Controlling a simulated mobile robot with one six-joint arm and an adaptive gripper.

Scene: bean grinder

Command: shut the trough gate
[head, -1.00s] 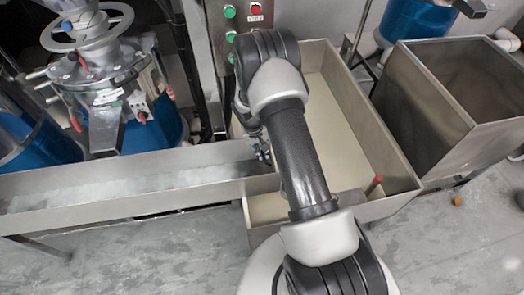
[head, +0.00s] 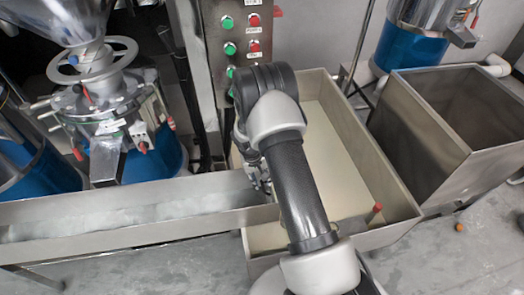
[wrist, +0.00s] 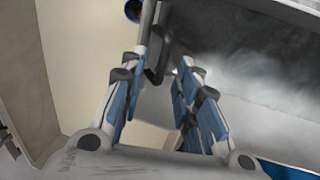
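The long metal trough (head: 110,233) runs across the left of the head view with pale, whitish material along its floor. Its right end meets a large pale bin (head: 340,130). My gripper (head: 258,178) is at that end, partly hidden by my arm. In the wrist view my gripper (wrist: 161,64) is open, with blue-padded fingers apart on both sides. A dark upright handle (wrist: 157,62), which looks like the trough gate's, shows between or just beyond the fingertips. Contact cannot be told. The gate's plate is not clear in the head view.
A control panel (head: 238,45) with green and red buttons stands behind the bin. A grinder (head: 95,95) with a handwheel is at the left. An open metal box (head: 440,120) is at the right. A red-tipped rod (head: 377,209) rises at the bin's front.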

